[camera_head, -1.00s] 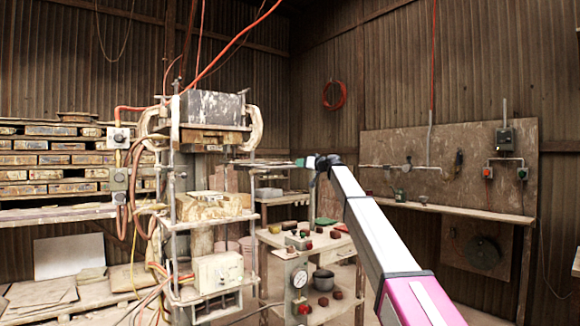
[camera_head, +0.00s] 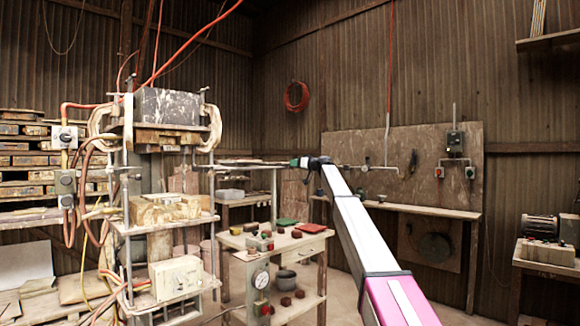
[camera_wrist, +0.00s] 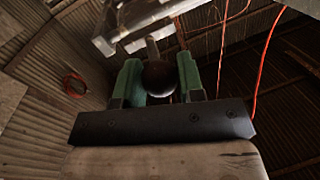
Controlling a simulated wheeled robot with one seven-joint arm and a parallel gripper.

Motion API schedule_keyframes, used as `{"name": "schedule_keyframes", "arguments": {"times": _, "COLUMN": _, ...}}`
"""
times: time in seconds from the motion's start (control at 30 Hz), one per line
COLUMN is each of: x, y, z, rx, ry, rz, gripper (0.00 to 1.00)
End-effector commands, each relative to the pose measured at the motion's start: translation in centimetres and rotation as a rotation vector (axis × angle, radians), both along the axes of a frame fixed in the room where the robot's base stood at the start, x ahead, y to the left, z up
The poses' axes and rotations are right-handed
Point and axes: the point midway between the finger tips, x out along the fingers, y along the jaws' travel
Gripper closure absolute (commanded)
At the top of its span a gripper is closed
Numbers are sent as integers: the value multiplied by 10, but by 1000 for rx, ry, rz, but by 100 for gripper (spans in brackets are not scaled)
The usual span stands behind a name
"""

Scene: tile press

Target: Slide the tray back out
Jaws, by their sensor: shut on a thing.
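In the head view the tray (camera_head: 250,162) is a thin flat edge at the right of the press (camera_head: 168,106). My gripper (camera_head: 303,162) is at its right end. The tray's far end is too small to tell.
A bench (camera_head: 262,242) with several small blocks and a gauge stands below the tray. The press posts and orange hoses are at left. A wall shelf (camera_head: 425,208) and a motor table (camera_head: 545,265) are at right. Open floor lies between them.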

Motion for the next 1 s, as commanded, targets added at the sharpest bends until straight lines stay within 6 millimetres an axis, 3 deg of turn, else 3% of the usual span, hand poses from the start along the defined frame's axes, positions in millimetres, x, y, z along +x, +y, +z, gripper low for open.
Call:
{"name": "schedule_keyframes", "arguments": {"times": 0.5, "x": 8, "y": -6, "z": 0, "rx": 1, "ry": -1, "rz": -3, "gripper": 100}}
{"name": "schedule_keyframes", "arguments": {"times": 0.53, "x": 8, "y": -6, "z": 0, "rx": 1, "ry": -1, "rz": -4, "gripper": 61}}
{"name": "schedule_keyframes", "arguments": {"times": 0.6, "x": 8, "y": -6, "z": 0, "rx": 0, "ry": 0, "rz": -3, "gripper": 40}}
{"name": "schedule_keyframes", "arguments": {"times": 1.0, "x": 3, "y": -8, "z": 0, "rx": 1, "ry": 0, "rz": 0, "gripper": 40}}
